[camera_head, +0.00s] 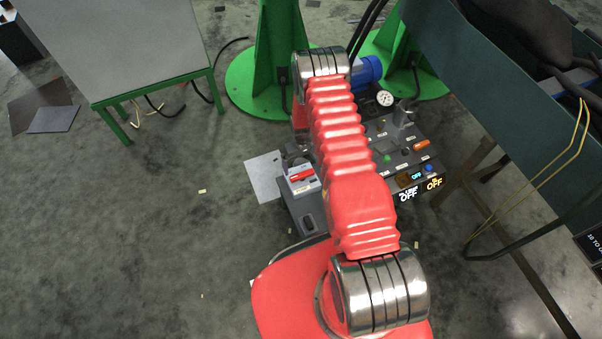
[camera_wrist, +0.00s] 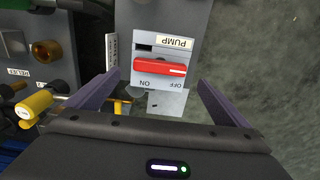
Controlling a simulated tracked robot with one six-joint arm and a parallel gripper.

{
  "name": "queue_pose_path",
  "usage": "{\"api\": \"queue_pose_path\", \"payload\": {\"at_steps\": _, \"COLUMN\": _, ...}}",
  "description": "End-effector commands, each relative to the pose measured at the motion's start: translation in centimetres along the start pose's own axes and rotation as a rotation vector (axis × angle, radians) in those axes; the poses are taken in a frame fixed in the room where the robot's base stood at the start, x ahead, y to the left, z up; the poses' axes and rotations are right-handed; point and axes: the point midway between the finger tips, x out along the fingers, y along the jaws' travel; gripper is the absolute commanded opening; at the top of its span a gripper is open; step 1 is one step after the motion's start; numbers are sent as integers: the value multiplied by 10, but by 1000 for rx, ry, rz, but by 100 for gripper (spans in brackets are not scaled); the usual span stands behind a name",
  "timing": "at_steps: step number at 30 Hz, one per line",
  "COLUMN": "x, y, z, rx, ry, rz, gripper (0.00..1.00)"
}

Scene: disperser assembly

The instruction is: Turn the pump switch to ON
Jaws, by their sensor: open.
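The pump switch (camera_wrist: 160,68) is a red bar handle on a grey plate (camera_wrist: 172,18) labelled PUMP, seen upside down in the wrist view. The handle lies crosswise, with a white mark at its right end, on the side of the OFF label; ON is printed to the left. My gripper (camera_wrist: 157,80) is open, one purple-grey finger at each side of the handle, with a gap on both sides. In the head view the red switch handle (camera_head: 302,175) shows on a grey box left of my arm. My gripper is mostly hidden there behind the red arm.
A dark control panel (camera_head: 388,160) with coloured buttons, a gauge (camera_head: 385,98) and lit OFF displays (camera_head: 408,195) stands right of the switch box. In the wrist view a yellow knob (camera_wrist: 35,104) lies left of my gripper. Open floor (camera_head: 170,240) lies to the left.

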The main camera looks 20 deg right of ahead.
Motion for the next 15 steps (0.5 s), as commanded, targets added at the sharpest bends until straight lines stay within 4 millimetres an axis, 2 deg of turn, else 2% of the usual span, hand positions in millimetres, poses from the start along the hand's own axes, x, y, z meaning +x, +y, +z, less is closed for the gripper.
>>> {"api": "queue_pose_path", "payload": {"at_steps": 15, "x": 59, "y": 0, "z": 0, "rx": 0, "ry": -1, "rz": 0, "gripper": 100}}
